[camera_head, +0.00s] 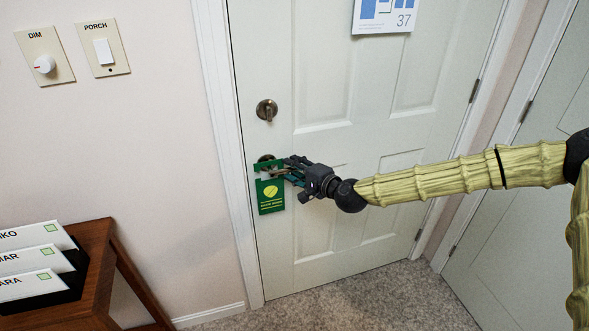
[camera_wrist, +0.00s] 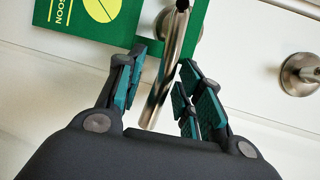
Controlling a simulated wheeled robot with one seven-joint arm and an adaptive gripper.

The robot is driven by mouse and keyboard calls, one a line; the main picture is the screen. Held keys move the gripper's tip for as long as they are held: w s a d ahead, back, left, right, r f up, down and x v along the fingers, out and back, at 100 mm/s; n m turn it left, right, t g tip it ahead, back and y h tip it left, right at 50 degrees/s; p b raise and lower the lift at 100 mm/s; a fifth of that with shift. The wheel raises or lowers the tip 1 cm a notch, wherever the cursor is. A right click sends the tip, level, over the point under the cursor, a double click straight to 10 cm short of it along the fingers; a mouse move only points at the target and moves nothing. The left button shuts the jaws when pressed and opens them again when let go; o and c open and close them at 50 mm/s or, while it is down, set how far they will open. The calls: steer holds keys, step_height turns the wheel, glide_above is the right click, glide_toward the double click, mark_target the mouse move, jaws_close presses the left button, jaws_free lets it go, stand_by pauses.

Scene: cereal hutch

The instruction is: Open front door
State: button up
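The white front door (camera_head: 390,130) appears shut in its frame, with hinges on its right side. Its metal lever handle (camera_head: 266,158) is on the left side, below a round deadbolt (camera_head: 267,110). A green hanger sign (camera_head: 271,195) hangs at the handle and partly hides it. My gripper (camera_head: 287,172) is at the handle. In the wrist view, the lever (camera_wrist: 166,72) runs between the fingers of my gripper (camera_wrist: 162,88). The fingers are apart, with visible gaps on both sides of the lever. The deadbolt (camera_wrist: 300,74) shows at the right there.
A wooden stand (camera_head: 92,275) with several name cards (camera_head: 32,260) is at the lower left. A dimmer (camera_head: 45,57) and a porch switch (camera_head: 103,48) are on the left wall. Another door (camera_head: 530,200) stands at the right. Carpet (camera_head: 350,305) before the front door is clear.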

jaws_close()
